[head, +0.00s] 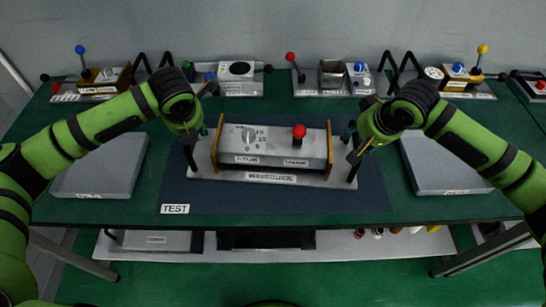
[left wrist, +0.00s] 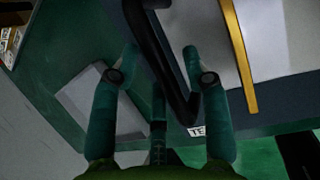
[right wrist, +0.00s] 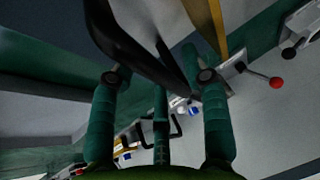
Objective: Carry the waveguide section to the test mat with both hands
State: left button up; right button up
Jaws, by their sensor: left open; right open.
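The waveguide section (head: 270,150) is a grey box with brass-coloured end strips, a dial, a red knob and a black handle at each end. It sits on the dark test mat (head: 225,202), slightly tilted in the picture. My left gripper (head: 193,140) is at its left end; in the left wrist view the open fingers (left wrist: 162,62) stand either side of the black handle (left wrist: 172,75). My right gripper (head: 356,146) is at its right end; in the right wrist view the open fingers (right wrist: 160,65) stand either side of the other handle (right wrist: 135,60). Exact contact is unclear.
A grey plate (head: 100,168) lies on the green table at left, another (head: 452,165) at right. Panels with coloured knobs and black handles line the back, including one with a red lever (head: 320,80). A lower shelf (head: 340,245) shows beneath the front edge.

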jog(key=shift+r, duration=0.1)
pick_arm(q)
jog(key=v, duration=1.1)
jog(key=shift+s+r, duration=0.15)
jog(key=shift+r, duration=0.2)
pick_arm(e)
jog(key=v, duration=1.2)
pick_arm(q)
jog(key=shift+f, duration=0.1)
